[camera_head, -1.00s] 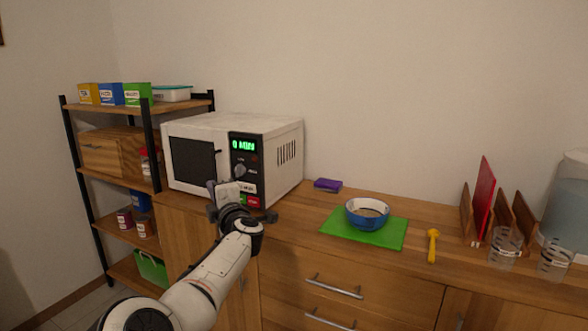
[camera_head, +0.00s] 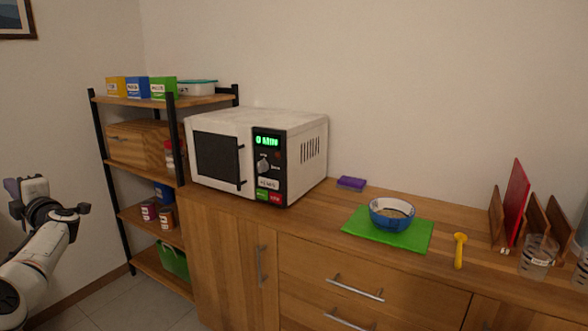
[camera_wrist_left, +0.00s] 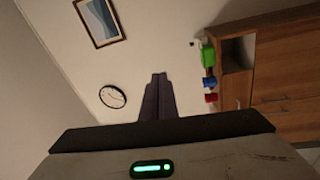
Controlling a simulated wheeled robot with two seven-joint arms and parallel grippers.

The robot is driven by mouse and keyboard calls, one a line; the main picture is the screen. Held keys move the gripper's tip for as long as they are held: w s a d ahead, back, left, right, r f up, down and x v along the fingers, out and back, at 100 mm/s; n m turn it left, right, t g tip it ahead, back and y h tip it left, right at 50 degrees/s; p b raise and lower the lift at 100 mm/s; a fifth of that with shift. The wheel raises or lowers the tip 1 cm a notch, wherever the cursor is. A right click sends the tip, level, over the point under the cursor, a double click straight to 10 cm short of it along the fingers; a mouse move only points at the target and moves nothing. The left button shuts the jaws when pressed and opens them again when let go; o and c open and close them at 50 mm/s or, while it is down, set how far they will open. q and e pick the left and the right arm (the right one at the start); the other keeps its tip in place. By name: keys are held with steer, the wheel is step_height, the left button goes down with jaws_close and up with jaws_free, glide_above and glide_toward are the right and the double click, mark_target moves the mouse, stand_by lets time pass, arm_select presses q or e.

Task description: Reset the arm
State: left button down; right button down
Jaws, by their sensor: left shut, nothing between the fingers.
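My left gripper (camera_head: 26,188) is at the far left of the head view, well away from the counter and left of the shelf. In the left wrist view its dark fingers (camera_wrist_left: 158,98) are together, with nothing between them. My right gripper is not in view. The white microwave (camera_head: 256,153) stands on the wooden counter with its door shut and a green display lit.
A shelf unit (camera_head: 137,210) with colored boxes and jars stands left of the counter. A purple sponge (camera_head: 352,183), a yellow utensil (camera_head: 460,251), a wooden rack (camera_head: 533,217) and clear containers (camera_head: 537,258) are on the counter. The left wrist view shows a wall clock (camera_wrist_left: 112,96) and a picture (camera_wrist_left: 100,20).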

arm_select(q)
steer(key=s+a+r+g+y, duration=0.2)
steer(key=s+a+r+g, duration=0.1)
steer(key=s+a, duration=0.85)
steer(key=w+d+f+m+t+h, duration=0.5)
steer(key=d+f+m+t+h, duration=0.6)
steer(key=m, duration=1)
steer(key=s+d+f+m+h, duration=0.3)
steer(key=d+f+m+h, duration=0.5)
steer(key=d+f, duration=1.05)
steer(key=s+d+f+m+g+h, duration=0.1)
steer(key=s+d+f+m+g, duration=0.4)
steer(key=s+d+f, duration=1)
steer(key=s+d+f+m+g+h, duration=0.2)
steer(key=s+d+f+m+g, duration=0.15)
steer(key=s+d, duration=0.9)
steer(key=d+r+n+t+h+p, duration=0.1)
steer(key=d+n, duration=0.4)
steer(key=d, duration=0.6)
steer(key=shift+d+r+t, duration=0.15)
steer(key=shift+d+t, duration=0.15)
steer(key=shift+t, duration=0.05)
